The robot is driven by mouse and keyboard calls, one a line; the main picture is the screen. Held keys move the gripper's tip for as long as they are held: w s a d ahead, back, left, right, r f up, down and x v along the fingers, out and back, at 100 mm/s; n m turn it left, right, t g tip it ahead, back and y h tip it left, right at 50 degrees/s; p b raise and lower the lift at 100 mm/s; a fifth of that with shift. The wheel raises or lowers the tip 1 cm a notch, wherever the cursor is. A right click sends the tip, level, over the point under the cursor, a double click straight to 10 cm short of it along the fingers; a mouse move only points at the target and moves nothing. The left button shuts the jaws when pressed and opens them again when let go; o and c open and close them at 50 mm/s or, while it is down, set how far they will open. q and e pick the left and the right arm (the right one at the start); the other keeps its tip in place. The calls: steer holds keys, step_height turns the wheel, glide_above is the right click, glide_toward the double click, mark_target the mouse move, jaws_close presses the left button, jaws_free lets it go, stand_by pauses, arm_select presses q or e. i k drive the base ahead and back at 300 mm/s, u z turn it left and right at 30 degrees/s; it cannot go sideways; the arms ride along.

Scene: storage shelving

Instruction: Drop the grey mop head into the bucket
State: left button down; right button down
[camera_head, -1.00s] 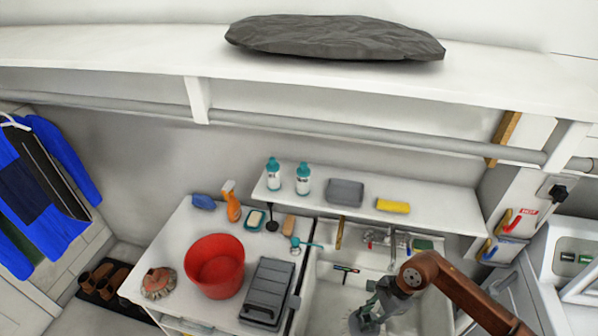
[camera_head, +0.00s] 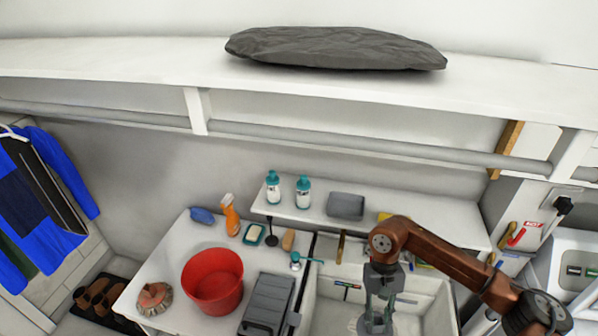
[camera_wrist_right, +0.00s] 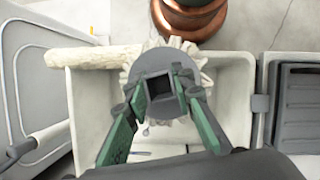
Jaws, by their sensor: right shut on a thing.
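My right gripper (camera_head: 377,312) points down over the sink at the lower right of the head view. It is shut on the grey mop head (camera_head: 374,326), which shows at the bottom edge. In the right wrist view, the two green fingers of the right gripper (camera_wrist_right: 165,100) close on the grey mount of the mop head (camera_wrist_right: 150,66), with pale strands fanning out beyond it. The red bucket (camera_head: 212,284) stands open and upright on the white counter to the left, apart from the gripper. My left gripper is not in view.
The sink (camera_head: 417,308) lies below the right gripper. A dark grey case (camera_head: 268,303) stands between bucket and sink. A red-topped mop head (camera_head: 154,297) lies left of the bucket. Bottles (camera_head: 303,192) stand on the low shelf behind; an orange spray bottle (camera_head: 230,215) stands behind the bucket.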

mark_target(216, 290)
steer(key=z, duration=0.05)
steer(key=k, duration=0.35)
steer(key=u, duration=1.6)
steer(key=i, duration=1.1)
steer(key=z, duration=0.35)
